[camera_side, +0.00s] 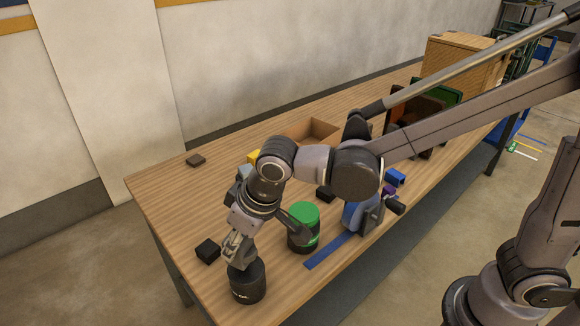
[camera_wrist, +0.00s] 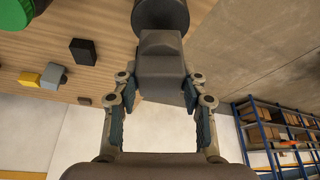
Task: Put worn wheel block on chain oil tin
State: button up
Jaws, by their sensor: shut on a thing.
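The worn wheel block is the grey-brown block (camera_wrist: 161,70) between my fingertips in the wrist view. My gripper (camera_wrist: 160,92) is shut on it. In the side view my gripper (camera_side: 237,250) points down over a black tin (camera_side: 248,284) at the table's near end. The block is close above or on that tin's top; I cannot tell whether they touch. The black tin also shows at the top of the wrist view (camera_wrist: 160,12). I take it as the chain oil tin, but its label is too small to read.
A green-lidded tin (camera_side: 303,226) stands right of the black tin. A black block (camera_side: 207,250) lies to its left. Blue pieces (camera_side: 395,177), an open wooden box (camera_side: 312,132) and a wooden crate (camera_side: 462,62) are farther along. The table's left part is mostly clear.

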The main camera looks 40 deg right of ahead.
jog(key=shift+f, duration=1.05)
jog(key=shift+f, duration=0.1)
jog(key=o, duration=1.2)
jog(key=v, duration=1.2)
jog(key=s+d+f+m+t, duration=0.1)
jog(key=d, duration=0.7)
jog(key=s+d+f+m+t+h, duration=0.1)
jog(key=s+d+f+m, duration=0.1)
jog(key=d, duration=0.6)
jog(key=s+d+f+m+t, duration=0.1)
jog(key=s+d, duration=0.1)
jog(key=d, duration=0.6)
jog(key=shift+f+m+h, duration=0.3)
jog(key=shift+f+h, duration=0.05)
jog(key=shift+h, duration=0.05)
